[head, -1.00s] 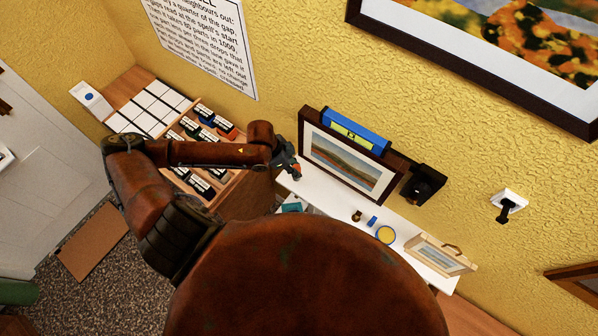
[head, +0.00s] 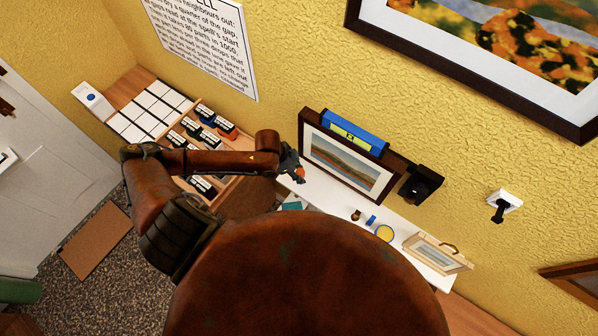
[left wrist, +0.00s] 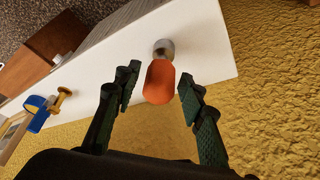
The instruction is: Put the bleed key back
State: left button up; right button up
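An orange rounded handle (left wrist: 159,82) with a grey metal end (left wrist: 164,48) shows in the left wrist view over the white shelf; it may be the bleed key, but I cannot be sure. In the head view it is a small orange spot (head: 300,174) at my left gripper (head: 294,169). In the left wrist view my left gripper (left wrist: 158,88) is open, one finger on each side of the orange handle, with gaps showing. I cannot tell whether the metal end touches the shelf. My right gripper is not in view.
The white shelf (head: 325,203) runs along the yellow wall. A framed landscape (head: 345,163) stands close to the right of my left gripper. Further right are a small brown item (head: 356,215), a blue item (head: 371,221), a yellow dish (head: 385,234) and a small easel picture (head: 437,254).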

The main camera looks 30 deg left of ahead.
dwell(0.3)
pick_arm(q)
jog(key=shift+f+b, duration=0.15)
jog(key=shift+b, duration=0.25)
jog(key=shift+f+b, duration=0.2)
jog(key=shift+b, duration=0.3)
jog(key=v, duration=0.8)
jog(key=shift+w+d+r, duration=0.1)
jog(key=shift+w, duration=0.15)
jog(key=shift+s+r, duration=0.1)
jog(key=shift+r, duration=0.05)
